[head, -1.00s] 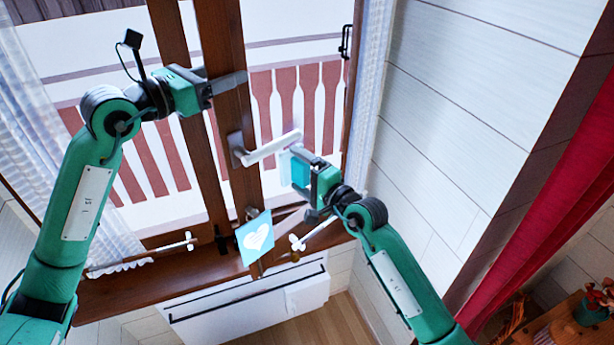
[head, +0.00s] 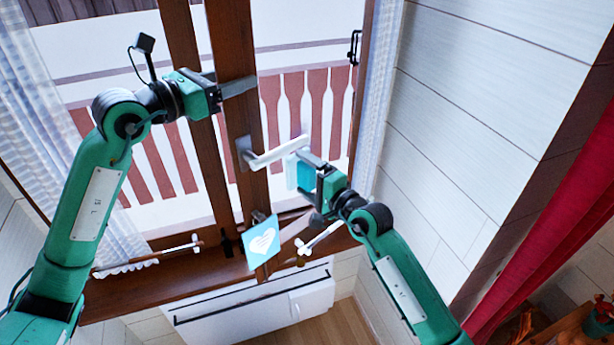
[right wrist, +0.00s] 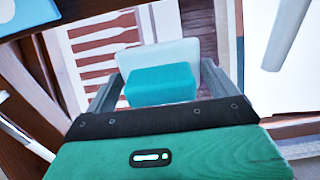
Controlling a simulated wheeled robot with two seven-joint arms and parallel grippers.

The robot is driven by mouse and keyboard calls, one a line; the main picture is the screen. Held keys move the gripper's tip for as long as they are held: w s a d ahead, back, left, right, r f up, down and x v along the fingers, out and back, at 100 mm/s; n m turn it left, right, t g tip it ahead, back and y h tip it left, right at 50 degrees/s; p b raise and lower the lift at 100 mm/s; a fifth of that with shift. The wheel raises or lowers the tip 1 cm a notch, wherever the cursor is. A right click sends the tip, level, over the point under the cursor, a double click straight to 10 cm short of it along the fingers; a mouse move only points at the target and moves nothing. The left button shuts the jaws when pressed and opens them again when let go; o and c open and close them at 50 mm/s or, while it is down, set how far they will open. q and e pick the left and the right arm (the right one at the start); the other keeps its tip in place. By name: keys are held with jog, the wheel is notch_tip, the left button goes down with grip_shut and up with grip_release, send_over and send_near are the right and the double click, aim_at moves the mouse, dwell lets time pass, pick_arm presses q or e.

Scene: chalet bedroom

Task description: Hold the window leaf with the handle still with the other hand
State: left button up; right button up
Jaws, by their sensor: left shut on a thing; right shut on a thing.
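The window leaf with the handle has a dark brown wooden stile (head: 243,112), seen in the head view. Its white lever handle (head: 277,153) points to the right. My left gripper (head: 232,86) is shut on this stile above the handle; one finger lies across its front and the other is mostly hidden. My right gripper (head: 308,170) is just right of and below the handle's end. It is shut on a teal and white sponge-like block (head: 300,175), whose teal side shows between the fingers in the right wrist view (right wrist: 160,86).
A teal card with a white heart (head: 262,241) hangs low on the leaf. White curtains (head: 40,110) hang at both sides. Below are the wooden sill (head: 150,290) and a white radiator (head: 250,300). A white plank wall (head: 460,130) and red curtain (head: 560,220) are at right.

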aim_at(319, 135)
jog(key=shift+w+a, duration=0.5)
dwell(0.4)
jog(key=shift+w+a, duration=0.15)
jog(key=shift+a, duration=0.05)
jog(key=shift+w+a, duration=0.15)
dwell(0.4)
jog(key=shift+w+a, duration=0.1)
jog(key=shift+w, duration=0.05)
jog(key=shift+w+d, duration=3.75)
jog(key=shift+d, duration=0.05)
jog(key=shift+r, duration=0.15)
jog(key=shift+a+r, duration=0.1)
jog(key=shift+r, duration=1.5)
jog(key=shift+a, duration=0.1)
